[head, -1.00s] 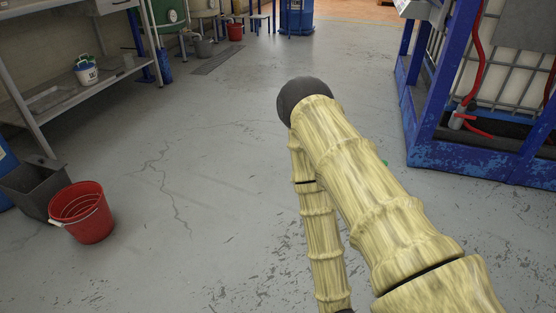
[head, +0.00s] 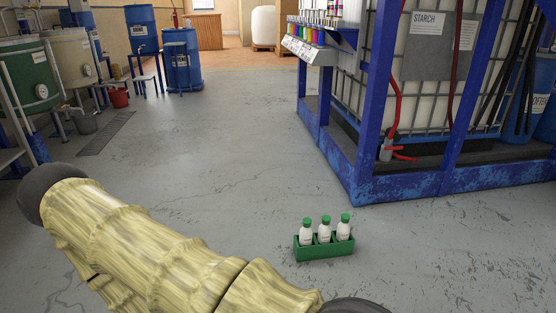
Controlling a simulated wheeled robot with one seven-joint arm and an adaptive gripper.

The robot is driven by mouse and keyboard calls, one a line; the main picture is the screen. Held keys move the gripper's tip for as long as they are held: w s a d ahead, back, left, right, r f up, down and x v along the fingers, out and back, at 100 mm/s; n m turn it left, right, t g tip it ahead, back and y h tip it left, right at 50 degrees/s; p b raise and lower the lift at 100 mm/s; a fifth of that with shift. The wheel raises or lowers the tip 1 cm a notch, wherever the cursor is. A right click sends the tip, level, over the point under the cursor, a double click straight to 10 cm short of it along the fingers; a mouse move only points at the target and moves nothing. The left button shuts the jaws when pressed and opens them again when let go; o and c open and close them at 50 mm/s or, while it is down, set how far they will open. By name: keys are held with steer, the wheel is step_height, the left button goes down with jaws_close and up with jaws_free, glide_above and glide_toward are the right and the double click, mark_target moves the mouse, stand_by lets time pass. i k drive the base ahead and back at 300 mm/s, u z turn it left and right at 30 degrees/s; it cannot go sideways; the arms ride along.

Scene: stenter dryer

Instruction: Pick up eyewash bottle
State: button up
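Three white bottles with green caps stand upright in a green holder (head: 325,252) on the grey floor, right of the picture's centre. They are the left bottle (head: 307,234), the middle bottle (head: 324,232) and the right bottle (head: 343,229). They look like eyewash bottles, but their labels are too small to read. The lower parts of the bottles are hidden by the holder's front wall. My arm crosses the lower left of the head view, to the left of the holder and apart from it in the picture. My gripper is not in view.
A blue steel frame (head: 352,186) around a white starch tank (head: 435,60) stands behind and right of the holder. The floor around the holder is clear.

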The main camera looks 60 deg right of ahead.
mark_target(306, 235)
steer(key=z, duration=0.35)
steer(key=i, duration=1)
steer(key=z, duration=1.2)
steer(key=i, duration=0.55)
steer(key=z, duration=0.5)
